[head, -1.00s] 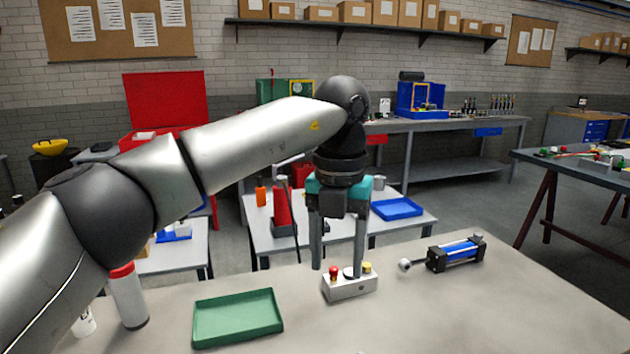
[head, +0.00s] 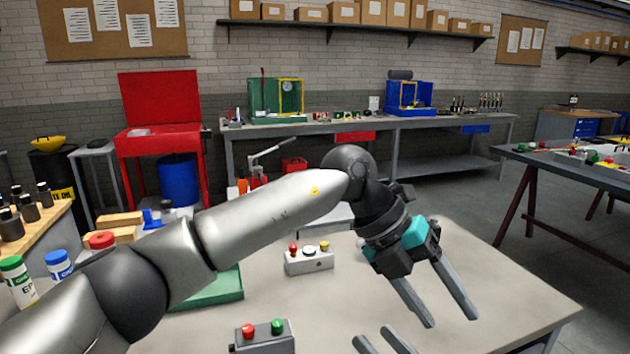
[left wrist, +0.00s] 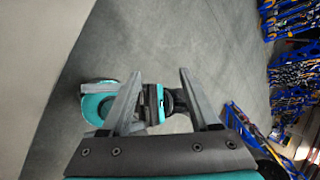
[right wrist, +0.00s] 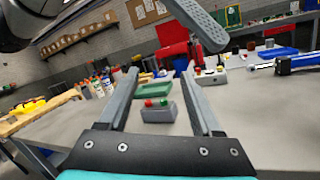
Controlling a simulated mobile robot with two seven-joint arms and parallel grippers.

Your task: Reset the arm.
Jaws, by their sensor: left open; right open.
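A second grey box (head: 262,340) with a red and a green button stands nearer, at the bottom of the head view. My left gripper (head: 452,320) is open and empty, tilted down over the bench right of both boxes. My right gripper (head: 383,342) is open; only its fingertips show at the head view's bottom edge. In the right wrist view the red-green box (right wrist: 158,112) appears between its fingers, apart from them.
A green tray (head: 215,292) lies partly hidden behind my left arm. A blue cylinder (right wrist: 300,62) lies on the bench in the right wrist view. Capped bottles (head: 60,265) stand at left. The bench's right part is clear.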

